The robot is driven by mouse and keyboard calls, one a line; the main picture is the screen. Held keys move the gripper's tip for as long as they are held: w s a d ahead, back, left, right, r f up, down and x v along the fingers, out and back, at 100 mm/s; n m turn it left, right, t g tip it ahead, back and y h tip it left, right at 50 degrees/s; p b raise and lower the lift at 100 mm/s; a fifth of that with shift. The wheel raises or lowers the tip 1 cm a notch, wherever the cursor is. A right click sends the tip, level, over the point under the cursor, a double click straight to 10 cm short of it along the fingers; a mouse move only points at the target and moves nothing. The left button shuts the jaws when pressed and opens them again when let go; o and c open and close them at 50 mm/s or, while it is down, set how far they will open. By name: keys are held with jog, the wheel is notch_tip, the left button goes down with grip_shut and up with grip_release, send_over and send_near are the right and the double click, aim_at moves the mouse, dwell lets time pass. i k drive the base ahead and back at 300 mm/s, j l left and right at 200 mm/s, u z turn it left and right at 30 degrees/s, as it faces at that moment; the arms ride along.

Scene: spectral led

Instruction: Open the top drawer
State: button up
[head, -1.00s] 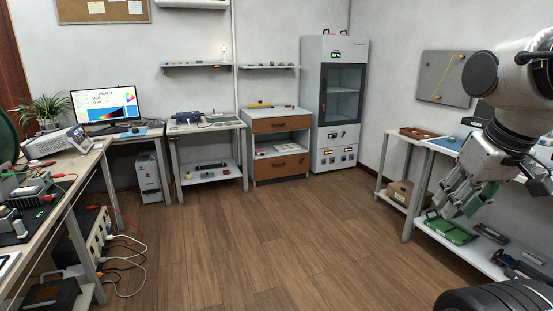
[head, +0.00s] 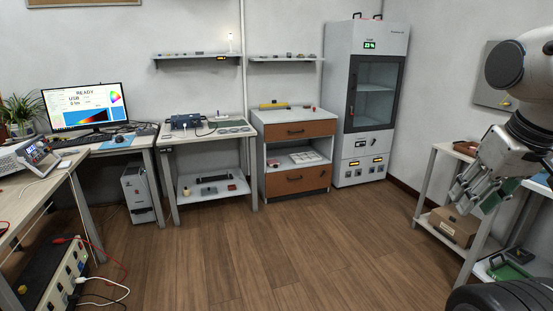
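A white cabinet (head: 262,165) stands against the back wall, left of the tall grey cabinet. Its brown top drawer (head: 288,131) has a dark handle and looks shut. Below it is an open shelf, then a brown lower drawer (head: 296,180), also shut. My gripper (head: 464,196) hangs at the right side of the head view, far from the drawer and nearer to me. Its fingers point down and left and look apart, with nothing seen between them.
Open wood floor (head: 230,255) lies between me and the cabinet. A tall grey cabinet (head: 377,100) stands right of it, and a workbench (head: 176,139) left of it. A side bench (head: 428,190) with a cardboard box (head: 455,225) is at the right. A desk (head: 45,192) flanks the left.

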aim_at(281, 131)
jog(key=i, duration=2.4)
jog(key=i+u, duration=0.1)
jog(key=i, duration=0.45)
jog(key=i+l+u, duration=0.15)
jog(key=i, duration=0.4)
jog(key=i+l+u, duration=0.1)
jog(key=i, duration=0.45)
jog(key=i+u, duration=0.15)
jog(key=k+l, duration=0.05)
